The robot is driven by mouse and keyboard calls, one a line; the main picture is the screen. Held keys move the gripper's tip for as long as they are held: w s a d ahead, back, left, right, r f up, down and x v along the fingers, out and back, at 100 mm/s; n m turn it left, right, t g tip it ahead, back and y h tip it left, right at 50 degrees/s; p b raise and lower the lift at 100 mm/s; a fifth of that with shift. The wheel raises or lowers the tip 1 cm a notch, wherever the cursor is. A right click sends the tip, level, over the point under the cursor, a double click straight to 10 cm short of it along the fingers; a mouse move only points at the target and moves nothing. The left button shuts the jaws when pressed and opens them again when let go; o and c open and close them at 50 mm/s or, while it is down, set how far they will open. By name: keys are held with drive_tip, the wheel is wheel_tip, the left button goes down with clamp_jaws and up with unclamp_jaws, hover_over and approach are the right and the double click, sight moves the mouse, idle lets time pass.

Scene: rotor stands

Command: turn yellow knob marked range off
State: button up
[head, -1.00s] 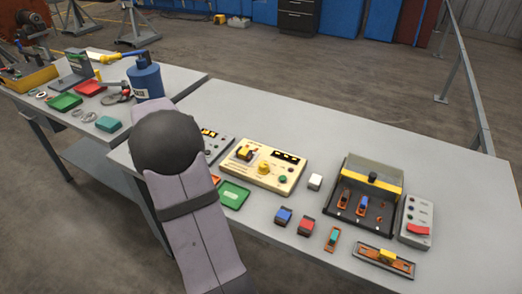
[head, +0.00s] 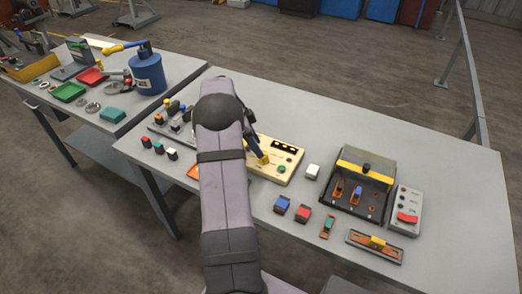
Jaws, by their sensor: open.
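The cream control panel (head: 290,177) lies on the grey table, partly hidden behind my arm. It has a dark display, a green button (head: 281,169) and a yellow knob (head: 263,160); the lettering is too small to read. My gripper (head: 259,154) reaches down over the panel with its tips at the yellow knob. The jaws are open, but I cannot tell whether they stand around the knob or touch it. The panel's left part is hidden by my arm.
A white block (head: 312,172), a blue block (head: 282,205) and a red block (head: 303,214) lie right of and in front of the panel. A black and yellow fixture (head: 355,190) and a grey switch box (head: 405,211) stand further right. The table's back right is clear.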

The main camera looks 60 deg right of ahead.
drive_tip(key=shift+p+x, duration=0.85)
drive_tip(key=shift+x, duration=1.5)
drive_tip(key=c, duration=1.1)
drive_tip(key=shift+f, duration=0.1)
